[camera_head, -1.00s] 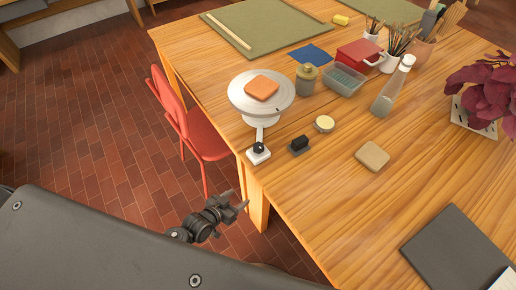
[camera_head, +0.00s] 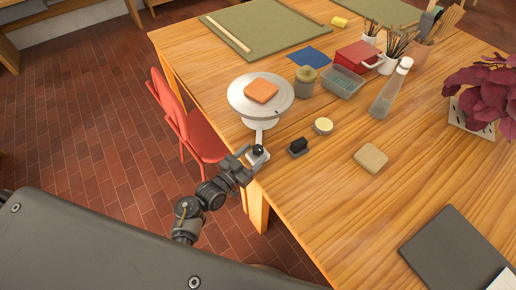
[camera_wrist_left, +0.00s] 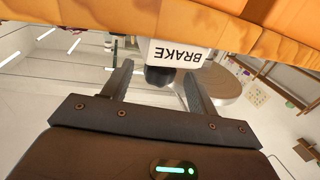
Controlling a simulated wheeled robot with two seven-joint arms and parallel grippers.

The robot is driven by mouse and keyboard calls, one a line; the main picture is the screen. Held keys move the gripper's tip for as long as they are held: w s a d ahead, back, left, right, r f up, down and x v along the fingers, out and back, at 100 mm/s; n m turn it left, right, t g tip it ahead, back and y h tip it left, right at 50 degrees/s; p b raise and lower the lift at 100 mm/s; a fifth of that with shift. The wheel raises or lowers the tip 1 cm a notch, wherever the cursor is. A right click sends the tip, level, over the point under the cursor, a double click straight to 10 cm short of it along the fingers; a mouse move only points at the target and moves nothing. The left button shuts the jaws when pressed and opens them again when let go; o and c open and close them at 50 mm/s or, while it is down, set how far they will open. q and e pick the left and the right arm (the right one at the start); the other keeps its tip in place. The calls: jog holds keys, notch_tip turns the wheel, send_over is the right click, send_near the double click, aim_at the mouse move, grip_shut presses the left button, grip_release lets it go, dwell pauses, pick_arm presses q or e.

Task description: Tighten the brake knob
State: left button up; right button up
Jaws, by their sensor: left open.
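The black brake knob (camera_head: 258,149) sits on a small white block (camera_head: 259,160) at the near left table corner, joined by an arm to the round banding wheel (camera_head: 242,97). A square orange clay slab (camera_head: 261,90) lies on the wheel. My left gripper (camera_head: 246,157) is open at the knob, reaching in from the left. In the left wrist view, the white block (camera_wrist_left: 190,55) reads BRAKE upside down. The dark knob (camera_wrist_left: 159,76) shows between the two spread fingers (camera_wrist_left: 156,85). I cannot tell whether they touch it. My right gripper is not in view.
A small black block (camera_head: 298,147) and a round pale tin (camera_head: 323,126) stand just right of the brake. A jar (camera_head: 306,80), a clear bottle (camera_head: 390,90) and a tan block (camera_head: 370,158) are farther off. A red chair (camera_head: 190,125) stands left of the table.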

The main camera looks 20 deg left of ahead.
aim_at(254, 154)
pick_arm(q)
jog(key=shift+x, duration=1.55)
jog(key=c, duration=1)
